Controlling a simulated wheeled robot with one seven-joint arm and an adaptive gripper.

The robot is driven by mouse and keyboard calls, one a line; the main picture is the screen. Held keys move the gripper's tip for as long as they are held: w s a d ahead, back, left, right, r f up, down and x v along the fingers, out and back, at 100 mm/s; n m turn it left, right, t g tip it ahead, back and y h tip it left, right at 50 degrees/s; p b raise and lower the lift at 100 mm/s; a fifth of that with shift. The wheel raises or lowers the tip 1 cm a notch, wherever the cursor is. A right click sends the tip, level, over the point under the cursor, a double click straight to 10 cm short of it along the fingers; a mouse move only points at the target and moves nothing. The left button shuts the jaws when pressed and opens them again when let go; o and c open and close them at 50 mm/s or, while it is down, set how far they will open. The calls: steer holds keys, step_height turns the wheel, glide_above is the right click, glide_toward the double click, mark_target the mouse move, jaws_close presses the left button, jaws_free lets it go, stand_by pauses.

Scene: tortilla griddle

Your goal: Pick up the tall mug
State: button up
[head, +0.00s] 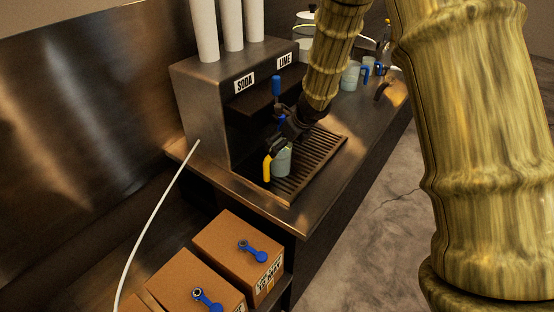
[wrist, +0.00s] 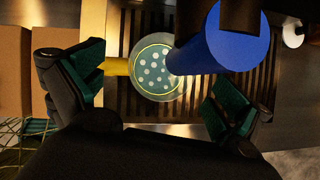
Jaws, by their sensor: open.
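A pale mug (head: 281,161) with a yellow handle stands on the drip grate under the dispenser in the head view. The wrist view looks down into this mug (wrist: 150,72), with a dotted bottom and its yellow handle pointing left. My gripper (head: 283,142) is at the mug, partly covering it. In the wrist view my gripper (wrist: 158,92) is open, one green-padded finger on each side of the mug, with gaps showing. Other pale mugs (head: 350,76) with blue handles stand farther back on the counter. I cannot tell from their heights which is the tall one.
A blue tap handle (head: 276,86) of the metal dispenser (head: 205,110) rises close to my gripper; the blue tap (wrist: 225,42) overlaps the mug in the wrist view. The slatted drip grate (head: 318,160) lies around the mug. Cardboard boxes (head: 225,240) sit below the counter.

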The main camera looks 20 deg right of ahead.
steer(key=shift+a+f, duration=0.15)
steer(key=shift+f, duration=0.2)
steer(key=shift+w+f, duration=0.1)
steer(key=c, duration=2.2)
